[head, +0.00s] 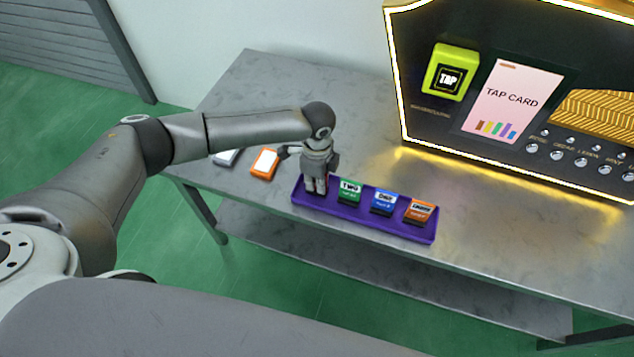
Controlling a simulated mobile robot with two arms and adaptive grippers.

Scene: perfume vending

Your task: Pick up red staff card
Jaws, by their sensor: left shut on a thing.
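My left gripper (316,189) points down at the left end of the purple tray (299,196). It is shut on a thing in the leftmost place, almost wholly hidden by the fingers. Only a thin reddish edge shows beside them, which fits the red staff card. I cannot tell whether it is clear of the tray. To the right in the tray stand a green card (349,190), a blue card (383,203) and an orange card (419,211). My right gripper is not in view.
An orange-and-white card (264,163) and a pale card (226,157) lie on the grey metal table (262,92) left of the tray. The vending machine (420,110) with a yellow-green tap reader (450,72) stands behind at right. Bare tabletop lies between tray and machine.

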